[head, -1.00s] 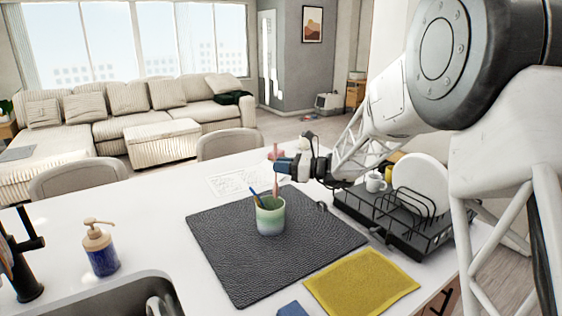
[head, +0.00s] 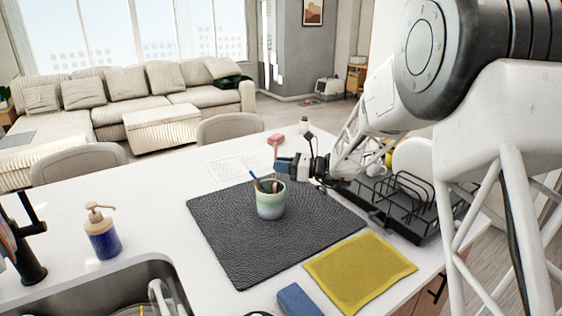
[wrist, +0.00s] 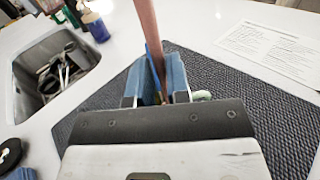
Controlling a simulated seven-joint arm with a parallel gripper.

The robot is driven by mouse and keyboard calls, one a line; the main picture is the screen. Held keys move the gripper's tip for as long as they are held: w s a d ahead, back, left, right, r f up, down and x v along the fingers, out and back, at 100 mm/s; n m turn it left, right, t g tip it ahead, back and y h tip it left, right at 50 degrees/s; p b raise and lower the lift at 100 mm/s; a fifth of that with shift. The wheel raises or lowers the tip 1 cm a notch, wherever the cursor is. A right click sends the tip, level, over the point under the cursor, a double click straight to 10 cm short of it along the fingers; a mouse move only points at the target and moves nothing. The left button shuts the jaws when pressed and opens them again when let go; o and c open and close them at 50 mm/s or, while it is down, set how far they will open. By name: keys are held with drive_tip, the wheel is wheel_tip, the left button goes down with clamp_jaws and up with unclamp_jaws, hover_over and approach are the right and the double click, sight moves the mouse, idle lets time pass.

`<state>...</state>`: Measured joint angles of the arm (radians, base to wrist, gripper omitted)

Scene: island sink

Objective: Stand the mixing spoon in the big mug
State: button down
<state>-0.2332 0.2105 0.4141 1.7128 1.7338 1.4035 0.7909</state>
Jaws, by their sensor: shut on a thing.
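The big mug (head: 269,203), pale green fading to blue at the base, stands upright on the dark mat; a bit of its green rim shows in the wrist view (wrist: 203,95). A blue stick-like utensil (head: 256,182) leans inside it. My gripper (head: 284,165) is just above and behind the mug's rim. Its blue fingers are shut on a reddish-brown spoon (wrist: 147,25), held roughly upright with its pink wide end (head: 276,139) on top. The spoon's lower end shows at the mug's mouth and seems inside it; how deep is hidden.
The dark textured mat (head: 235,245) has free room around the mug. A black dish rack (head: 420,220) stands to the right. A yellow cloth (head: 360,272) and blue sponge (head: 300,300) lie in front. A soap bottle (head: 102,235) and sink (head: 100,290) are at left.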

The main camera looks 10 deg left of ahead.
drive_tip(key=shift+f, duration=0.4)
drive_tip(key=c, duration=1)
unclamp_jaws()
drive_tip(key=d, duration=0.7)
drive_tip(key=shift+d, duration=0.4)
drive_tip(key=shift+s, duration=0.1)
idle(0.3)
